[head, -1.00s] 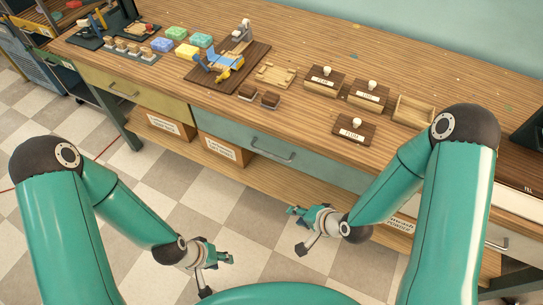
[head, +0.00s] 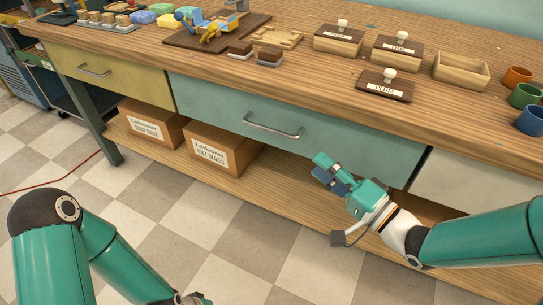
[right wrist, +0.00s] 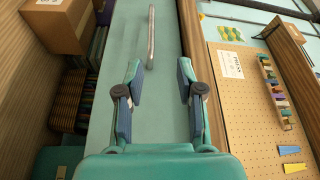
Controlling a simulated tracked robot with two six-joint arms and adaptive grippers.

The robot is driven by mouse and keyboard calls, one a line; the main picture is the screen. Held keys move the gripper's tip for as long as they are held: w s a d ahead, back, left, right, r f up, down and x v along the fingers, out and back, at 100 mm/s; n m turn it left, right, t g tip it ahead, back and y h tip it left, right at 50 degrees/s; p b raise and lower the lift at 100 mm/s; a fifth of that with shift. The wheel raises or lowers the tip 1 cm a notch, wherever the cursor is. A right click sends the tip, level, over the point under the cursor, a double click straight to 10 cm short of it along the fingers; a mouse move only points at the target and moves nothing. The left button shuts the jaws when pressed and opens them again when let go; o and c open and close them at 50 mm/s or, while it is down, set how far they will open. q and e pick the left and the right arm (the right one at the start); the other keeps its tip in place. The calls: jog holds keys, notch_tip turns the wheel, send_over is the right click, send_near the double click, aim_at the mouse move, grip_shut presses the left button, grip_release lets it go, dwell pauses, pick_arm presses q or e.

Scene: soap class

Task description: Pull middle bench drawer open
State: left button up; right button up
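The middle bench drawer (head: 300,130) has a pale teal front and sits flush with the bench. Its silver bar handle (head: 273,126) is at the left of centre of that front. My right gripper (head: 325,170) is in front of and below the drawer, to the right of the handle and apart from it. In the right wrist view the gripper (right wrist: 158,85) has its fingers spread and empty, with the handle (right wrist: 151,38) ahead of them. My left gripper (head: 195,299) shows only as a small part at the bottom edge; its fingers are cut off.
A yellow drawer (head: 110,75) is to the left and a white drawer (head: 470,188) to the right. Cardboard boxes (head: 222,148) stand on the lower shelf. Wooden boxes and a PLUM-labelled lid (head: 385,85) sit on the bench top (head: 320,75).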

aim_at(272, 131)
pick_arm(q)
notch_tip(272, 131, down, 5)
jog(key=b, duration=0.4)
jog(key=shift+f, duration=0.2)
pick_arm(e)
jog(key=x, duration=0.5)
jog(key=f+x, duration=0.1)
jog(key=x, duration=1)
jog(key=shift+w+d+f, duration=0.15)
jog(key=shift+w+f, duration=0.25)
jog(key=shift+w, duration=0.05)
grip_shut()
